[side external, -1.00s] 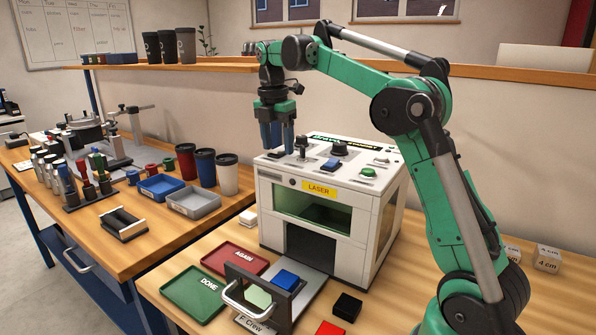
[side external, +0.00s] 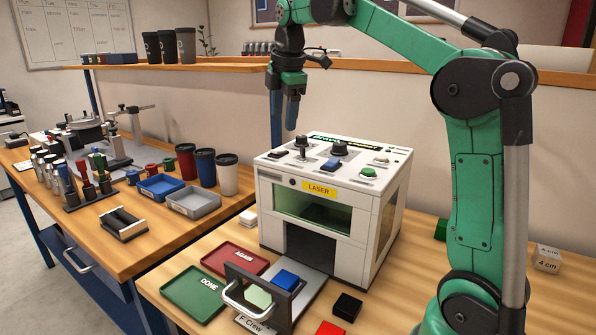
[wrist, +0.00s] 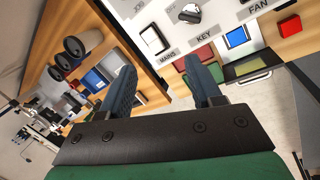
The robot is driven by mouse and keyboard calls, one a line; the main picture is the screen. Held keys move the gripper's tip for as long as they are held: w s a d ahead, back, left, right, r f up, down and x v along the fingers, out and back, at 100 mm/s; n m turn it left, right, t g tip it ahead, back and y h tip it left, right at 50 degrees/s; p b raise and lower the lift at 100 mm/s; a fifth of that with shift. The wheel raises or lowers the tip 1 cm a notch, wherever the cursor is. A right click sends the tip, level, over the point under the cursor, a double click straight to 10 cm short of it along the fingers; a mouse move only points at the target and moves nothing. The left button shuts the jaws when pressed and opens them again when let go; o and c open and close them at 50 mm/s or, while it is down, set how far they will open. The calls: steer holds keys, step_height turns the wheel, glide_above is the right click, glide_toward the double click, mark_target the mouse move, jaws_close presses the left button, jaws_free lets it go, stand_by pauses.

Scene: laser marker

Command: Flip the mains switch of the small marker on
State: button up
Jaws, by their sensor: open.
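The small marker (side external: 318,190) is a white box with a yellow LASER label on the right-hand bench. Its mains switch (wrist: 152,40) is a pale rocker in a dark surround beside the word MAINS in the wrist view. In the side view the switch (side external: 278,154) is at the left of the sloped top panel; which way the rocker is tipped I cannot tell. My gripper (side external: 284,137) is open and empty, above the panel's left part and apart from it. In the wrist view its two blue fingers (wrist: 160,68) are spread, with the switch beyond them.
Near the switch stand a key knob (side external: 302,145), a fan knob (side external: 340,147) and a green button (side external: 368,172). A shelf (side external: 215,67) runs behind. Red (side external: 257,260) and green (side external: 215,297) trays lie in front.

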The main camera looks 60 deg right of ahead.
steer(key=s+d+r+m+t, duration=0.2)
steer(key=s+r+m+t, duration=0.4)
steer(key=m, duration=0.6)
glide_above(289, 155)
steer(key=shift+t+y, duration=0.3)
steer(key=shift+t, duration=0.1)
steer(key=f, duration=0.5)
steer(key=a+f, duration=0.1)
steer(key=f, duration=0.2)
steer(key=shift+w+f, duration=0.15)
steer(key=shift+f, duration=0.1)
steer(key=f, duration=0.4)
steer(key=shift+a+f, duration=0.35)
steer(key=shift+f, duration=0.05)
steer(key=shift+d+r, duration=0.15)
steer(key=shift+d, duration=0.8)
steer(key=shift+a+r, duration=0.15)
steer(key=shift+a, duration=0.5)
steer(key=shift+a+r+n+h, duration=0.2)
steer(key=shift+r+n+h, duration=0.15)
steer(key=shift+h, duration=0.35)
steer(key=r, duration=0.1)
steer(key=a+r, duration=0.1)
steer(key=r, duration=0.2)
steer(key=shift+s+a+r, duration=0.2)
steer(key=shift+s+r, duration=0.1)
steer(key=v, duration=0.9)
